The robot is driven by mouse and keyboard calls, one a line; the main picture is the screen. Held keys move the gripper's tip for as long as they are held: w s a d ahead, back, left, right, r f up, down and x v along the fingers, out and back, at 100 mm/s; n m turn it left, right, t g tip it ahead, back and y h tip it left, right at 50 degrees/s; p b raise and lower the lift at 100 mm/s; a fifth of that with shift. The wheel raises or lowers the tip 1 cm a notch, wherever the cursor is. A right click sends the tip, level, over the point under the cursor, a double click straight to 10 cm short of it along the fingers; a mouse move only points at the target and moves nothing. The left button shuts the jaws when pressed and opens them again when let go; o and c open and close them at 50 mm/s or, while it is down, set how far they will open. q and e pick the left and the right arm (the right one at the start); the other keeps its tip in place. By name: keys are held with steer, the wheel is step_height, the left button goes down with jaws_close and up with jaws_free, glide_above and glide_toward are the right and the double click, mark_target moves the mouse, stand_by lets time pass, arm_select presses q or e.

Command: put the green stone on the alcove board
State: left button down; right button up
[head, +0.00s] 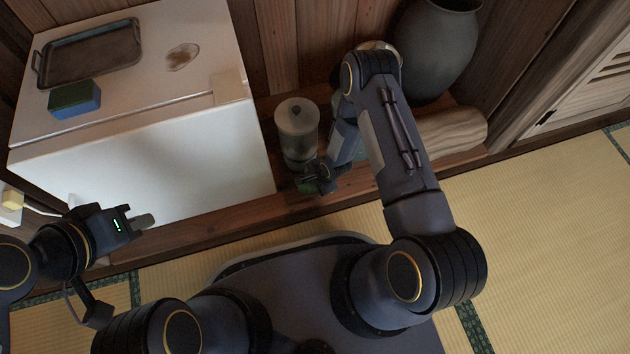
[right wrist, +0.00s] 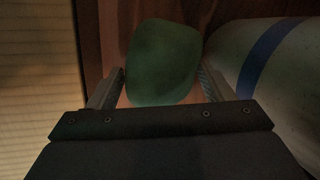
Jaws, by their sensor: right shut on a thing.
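The green stone (right wrist: 165,62) is a dark, smooth, rounded lump between the two fingers of my right gripper (right wrist: 163,82) in the right wrist view. The gripper is shut on it. In the head view my right gripper (head: 318,181) is low over the front part of the wooden alcove board (head: 225,228), with a bit of the stone (head: 306,188) showing beside it. I cannot tell whether the stone touches the board. My left gripper (head: 144,221) is in front of the white cabinet, away from the stone; its finger gap is not clear.
A grey lidded canister (head: 297,130) stands just behind my right gripper. A large dark vase (head: 437,50) and a pale log-like block (head: 452,135) are to the right. The white cabinet (head: 150,160) bears a tray (head: 90,55) and a green-and-blue sponge (head: 75,99).

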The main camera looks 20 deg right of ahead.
steer(key=shift+w, duration=0.1)
steer(key=o, duration=1.7)
steer(key=shift+c, duration=0.2)
